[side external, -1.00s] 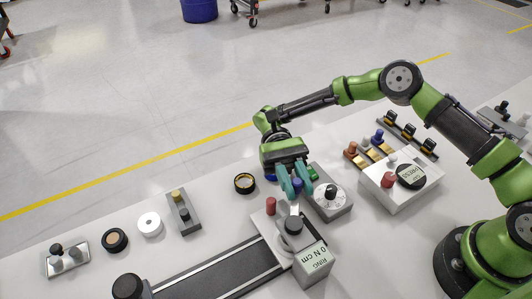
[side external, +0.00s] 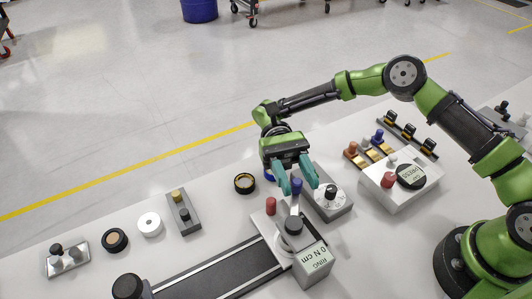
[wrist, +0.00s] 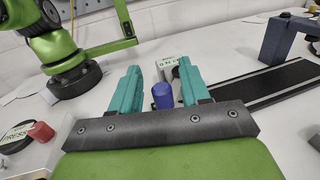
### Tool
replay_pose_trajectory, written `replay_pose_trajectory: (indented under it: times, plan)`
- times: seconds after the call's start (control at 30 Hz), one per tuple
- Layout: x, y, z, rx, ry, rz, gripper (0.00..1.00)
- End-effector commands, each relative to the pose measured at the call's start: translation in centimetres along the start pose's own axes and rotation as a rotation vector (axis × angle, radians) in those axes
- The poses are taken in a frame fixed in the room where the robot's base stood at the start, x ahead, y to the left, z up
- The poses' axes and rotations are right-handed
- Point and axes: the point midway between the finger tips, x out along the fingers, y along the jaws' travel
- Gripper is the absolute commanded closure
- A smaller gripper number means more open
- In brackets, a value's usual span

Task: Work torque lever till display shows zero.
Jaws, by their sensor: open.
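The torque fixture has a white display block (side external: 313,264) reading "RING 0 N cm". A dark round cap (side external: 293,226) stands on the fixture, and a blue-topped lever handle (side external: 296,187) rises upright behind it. My gripper (side external: 299,187) is open, with its teal fingers on either side of the blue handle. In the wrist view, the blue handle (wrist: 162,95) shows between the spread fingers, with visible gaps beside it. The display (wrist: 170,62) is partly hidden behind the fingers there. A red knob (side external: 270,205) stands on the fixture's left.
A grey dial box (side external: 333,204) stands close right of the fixture. A white PRESS box (side external: 393,198) with a red button is farther right. A dark rail (side external: 215,272) runs left from the fixture.

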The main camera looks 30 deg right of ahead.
Motion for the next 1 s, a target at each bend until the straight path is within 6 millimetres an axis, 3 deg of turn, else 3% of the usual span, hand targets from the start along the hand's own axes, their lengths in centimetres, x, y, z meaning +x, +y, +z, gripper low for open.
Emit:
replay_pose_trajectory:
  times: [0.1, 0.8, 1.0]
  plan:
    - [0.2, 0.3, 2.1, 0.002, 0.002, 0.002, 0.54]
    - [8.2, 10.3, 3.1, 0.004, -0.001, -0.002, 0.54]
    - [9.6, 12.1, 3.3, 0.001, 0.0, -0.001, 0.54]
